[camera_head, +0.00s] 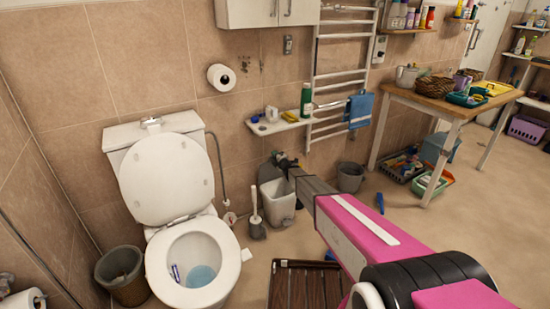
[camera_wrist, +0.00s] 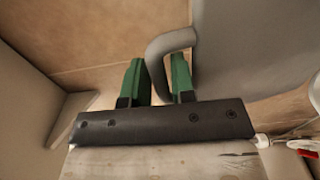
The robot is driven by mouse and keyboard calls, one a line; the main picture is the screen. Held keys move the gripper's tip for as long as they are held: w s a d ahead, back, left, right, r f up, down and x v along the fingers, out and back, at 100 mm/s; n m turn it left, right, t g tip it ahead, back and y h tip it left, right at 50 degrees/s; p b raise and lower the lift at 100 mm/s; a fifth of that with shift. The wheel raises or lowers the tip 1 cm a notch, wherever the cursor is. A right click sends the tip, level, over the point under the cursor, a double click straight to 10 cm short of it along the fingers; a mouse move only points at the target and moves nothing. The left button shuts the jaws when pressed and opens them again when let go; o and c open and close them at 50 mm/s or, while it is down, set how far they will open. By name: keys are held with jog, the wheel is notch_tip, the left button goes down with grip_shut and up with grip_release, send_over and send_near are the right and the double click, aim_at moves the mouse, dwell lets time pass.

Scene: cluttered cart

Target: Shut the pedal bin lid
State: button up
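The white pedal bin (camera_head: 280,203) stands against the tiled wall, right of the toilet. Its grey lid (camera_head: 267,171) appears raised, upright near the wall. In the wrist view a broad grey panel, apparently the lid (camera_wrist: 250,45), fills the upper right, with a curved grey handle (camera_wrist: 168,43) coming off it. My gripper (camera_head: 277,157) is at the top of the lid. Its two green fingers (camera_wrist: 160,85) stand on either side of the handle, which fills the narrow gap between them. My arm hides part of the bin's right side.
A toilet brush (camera_head: 256,218) stands just left of the bin, beside the toilet (camera_head: 230,262). A small shelf (camera_head: 279,123) with bottles is above. A grey bucket (camera_head: 350,177) stands to the right, and a dark slatted mat (camera_head: 305,285) lies in front.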

grip_shut()
jog(key=shift+s+d, duration=0.1)
